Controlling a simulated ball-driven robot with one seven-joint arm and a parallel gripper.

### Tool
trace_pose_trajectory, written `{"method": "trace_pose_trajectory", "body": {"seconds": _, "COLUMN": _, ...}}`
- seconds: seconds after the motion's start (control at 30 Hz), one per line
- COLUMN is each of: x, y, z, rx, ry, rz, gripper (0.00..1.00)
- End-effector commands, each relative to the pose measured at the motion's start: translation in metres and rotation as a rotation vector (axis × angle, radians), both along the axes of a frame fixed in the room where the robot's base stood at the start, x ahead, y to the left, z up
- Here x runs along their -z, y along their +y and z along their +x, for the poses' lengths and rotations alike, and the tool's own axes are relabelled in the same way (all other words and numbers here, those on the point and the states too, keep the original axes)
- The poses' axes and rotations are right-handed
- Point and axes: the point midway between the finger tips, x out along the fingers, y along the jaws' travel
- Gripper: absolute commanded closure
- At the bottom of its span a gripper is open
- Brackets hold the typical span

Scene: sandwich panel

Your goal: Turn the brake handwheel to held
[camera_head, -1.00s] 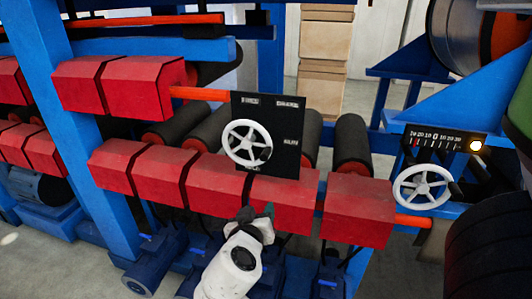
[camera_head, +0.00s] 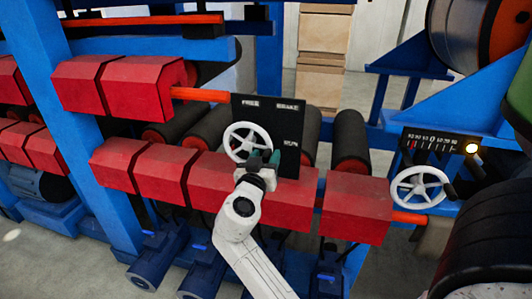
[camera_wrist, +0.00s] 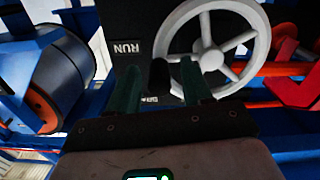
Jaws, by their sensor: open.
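The white spoked handwheel (camera_head: 246,141) is on a black panel (camera_head: 291,163) marked FREE, BRAKE and RUN. My gripper (camera_head: 264,158) is at the wheel's lower right side, in front of the panel. In the wrist view, its two green fingers are apart, and the gripper (camera_wrist: 160,68) has a dark knob (camera_wrist: 158,75) showing between them. The handwheel (camera_wrist: 211,60) shows behind and right of the right finger. I cannot tell whether the fingers touch the knob or rim. The fingers hide part of the wheel's lower right.
A second white handwheel (camera_head: 420,188) stands at the right under a scale (camera_head: 432,140) with a lit lamp (camera_head: 472,147). Red blocks (camera_head: 358,207) line up below the panel. Dark rollers (camera_head: 350,140) lie behind. A black drum (camera_head: 492,240) fills the lower right.

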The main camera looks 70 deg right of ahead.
Motion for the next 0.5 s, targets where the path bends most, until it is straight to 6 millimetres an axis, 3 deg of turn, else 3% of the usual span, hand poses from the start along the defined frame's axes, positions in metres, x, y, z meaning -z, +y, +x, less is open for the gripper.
{"method": "trace_pose_trajectory", "body": {"seconds": 0.4, "x": 0.0009, "y": -0.0098, "z": 0.0006, "rx": -0.001, "ry": 0.000, "rz": 0.001, "gripper": 0.50}}
{"method": "trace_pose_trajectory", "body": {"seconds": 0.5, "x": 0.0008, "y": -0.0097, "z": 0.0006, "rx": -0.001, "ry": 0.000, "rz": 0.001, "gripper": 0.58}}
